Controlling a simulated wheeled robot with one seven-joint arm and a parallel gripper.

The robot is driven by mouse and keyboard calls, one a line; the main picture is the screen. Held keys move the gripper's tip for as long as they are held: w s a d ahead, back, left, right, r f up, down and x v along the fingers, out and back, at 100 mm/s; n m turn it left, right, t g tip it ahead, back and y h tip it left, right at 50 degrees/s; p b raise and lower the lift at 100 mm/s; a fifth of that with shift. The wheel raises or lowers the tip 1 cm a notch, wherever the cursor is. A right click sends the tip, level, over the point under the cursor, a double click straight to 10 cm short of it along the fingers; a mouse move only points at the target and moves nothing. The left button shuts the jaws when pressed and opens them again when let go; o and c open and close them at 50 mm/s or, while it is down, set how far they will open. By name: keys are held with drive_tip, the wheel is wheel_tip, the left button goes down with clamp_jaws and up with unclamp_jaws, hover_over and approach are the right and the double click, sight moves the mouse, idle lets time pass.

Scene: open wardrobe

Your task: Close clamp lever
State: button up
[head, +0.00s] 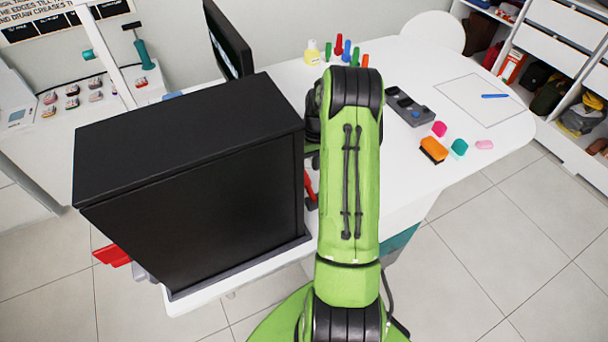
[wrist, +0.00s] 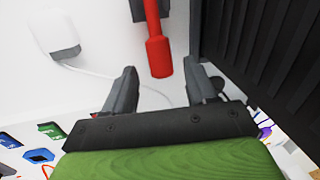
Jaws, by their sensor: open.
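The clamp lever (wrist: 158,48) is a red bar with a thicker rounded end, coming in from the top of the wrist view. My gripper (wrist: 161,75) is open, with one dark finger on each side of the lever's end. Gaps show between the lever and both fingers, so it is not gripped. In the head view a small red part (head: 309,188), which looks like the same lever, shows between the black box and my green arm. My arm hides most of it and my gripper there.
A large black box (head: 200,180) stands close on the left; its ribbed side (wrist: 265,50) is near the right finger. A white mouse-like object (wrist: 55,38) with a cable lies left. The white table (head: 410,150) holds several markers, a grey tray (head: 409,106) and an orange eraser-like block (head: 433,150).

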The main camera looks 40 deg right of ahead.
sight(307, 185)
drive_tip(key=f, duration=0.4)
drive_tip(key=shift+a+f, duration=0.15)
drive_tip(key=shift+a, duration=0.25)
clamp_jaws()
